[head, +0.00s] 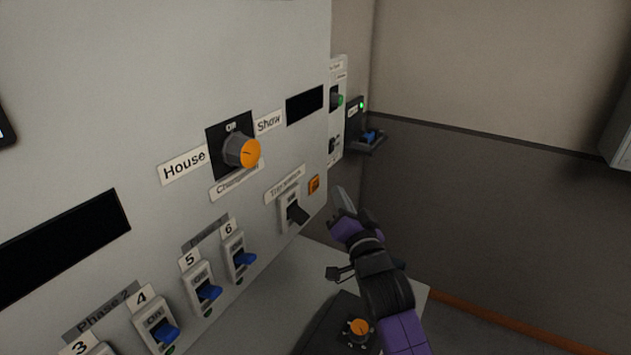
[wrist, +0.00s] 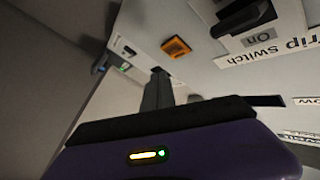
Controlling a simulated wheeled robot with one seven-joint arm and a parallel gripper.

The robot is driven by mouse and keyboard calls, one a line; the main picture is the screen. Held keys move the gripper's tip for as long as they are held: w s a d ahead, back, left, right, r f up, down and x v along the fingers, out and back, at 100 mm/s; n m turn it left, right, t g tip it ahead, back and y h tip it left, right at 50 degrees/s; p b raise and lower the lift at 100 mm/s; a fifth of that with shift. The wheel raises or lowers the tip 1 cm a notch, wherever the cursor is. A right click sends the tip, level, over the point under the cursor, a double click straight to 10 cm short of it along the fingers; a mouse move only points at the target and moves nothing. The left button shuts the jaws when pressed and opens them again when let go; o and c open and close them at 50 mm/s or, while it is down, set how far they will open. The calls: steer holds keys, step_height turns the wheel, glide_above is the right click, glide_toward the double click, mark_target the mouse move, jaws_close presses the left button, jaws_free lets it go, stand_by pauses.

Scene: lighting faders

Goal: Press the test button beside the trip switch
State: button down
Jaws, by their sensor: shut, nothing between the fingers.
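The test button (head: 314,185) is a small orange square on the grey panel, just right of the trip switch (head: 295,211), a black lever in a white housing under a "Trip switch" label. My gripper (head: 341,200) is shut and empty, in front of the panel to the right of the button and a little lower in the head view. In the wrist view the orange button (wrist: 175,47) lies above and slightly right of the shut fingertips (wrist: 158,75). The black trip switch lever (wrist: 243,18) is at the upper right. I cannot tell the exact gap between fingertips and panel.
An orange selector knob (head: 242,151) sticks out from the panel above left. Blue-levered breakers (head: 208,291) line the lower left. A side box (head: 362,123) with a green light stands beyond the panel's right edge. A pale ledge (head: 300,275) lies below; open room is at right.

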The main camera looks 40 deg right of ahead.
steer(key=shift+s+d+p, duration=0.25)
steer(key=shift+s+p, duration=0.05)
steer(key=shift+s, duration=0.25)
steer(key=shift+s+d+p, duration=0.2)
steer(key=shift+s+p, duration=0.1)
steer(key=shift+s, duration=0.25)
